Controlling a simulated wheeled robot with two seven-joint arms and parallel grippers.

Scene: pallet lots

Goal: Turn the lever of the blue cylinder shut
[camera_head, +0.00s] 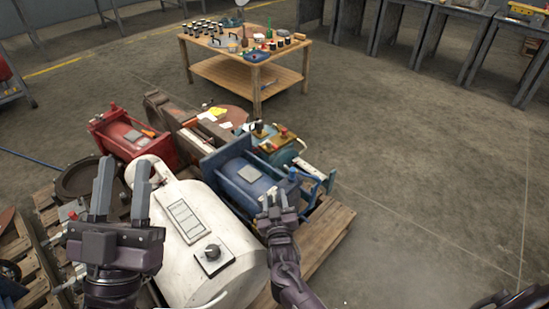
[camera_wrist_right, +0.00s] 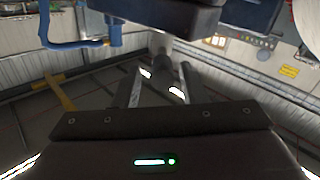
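The blue cylinder (camera_head: 245,172) lies on the pallet right of centre in the head view, with blue pipe fittings at its right end. A blue lever-like bar (camera_head: 318,178) shows there, but I cannot tell clearly which part is the lever. My right gripper (camera_head: 276,196) is close to that end. In the right wrist view its fingers (camera_wrist_right: 157,85) are apart, with a grey stub (camera_wrist_right: 160,45) beyond and between them; contact is not clear. Blue pipe (camera_wrist_right: 75,42) shows at upper left there. My left gripper (camera_head: 122,185) is open and empty, over the white tank's left side.
A red machine (camera_head: 125,135) is behind left, a teal unit with red knob (camera_head: 283,145) behind. The wooden table (camera_head: 250,75) stands farther back. Floor at right is clear.

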